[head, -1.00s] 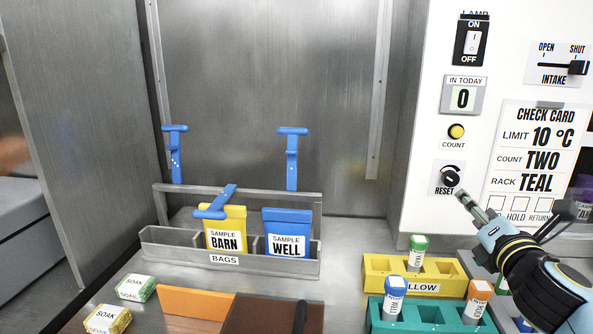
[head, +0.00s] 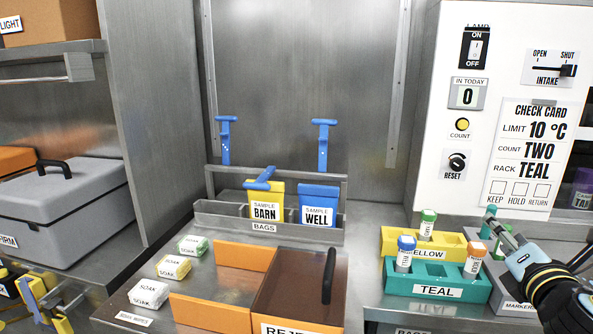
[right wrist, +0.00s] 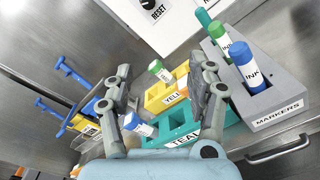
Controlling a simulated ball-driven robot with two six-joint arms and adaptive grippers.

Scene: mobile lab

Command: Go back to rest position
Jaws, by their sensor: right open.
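My right gripper (head: 493,226) is at the right of the head view, low in front of the white panel (head: 430,120). The IN TODAY counter (head: 467,96) reads 0. My left gripper is not clearly seen in either view.
A grey marker holder (right wrist: 262,112) stands close right of the gripper in the wrist view. Capped tubes (head: 405,254) stand in the racks. Left are the bag bin (head: 218,222), an orange tray (head: 205,312), soak packs (head: 148,293) and a grey case (head: 70,205).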

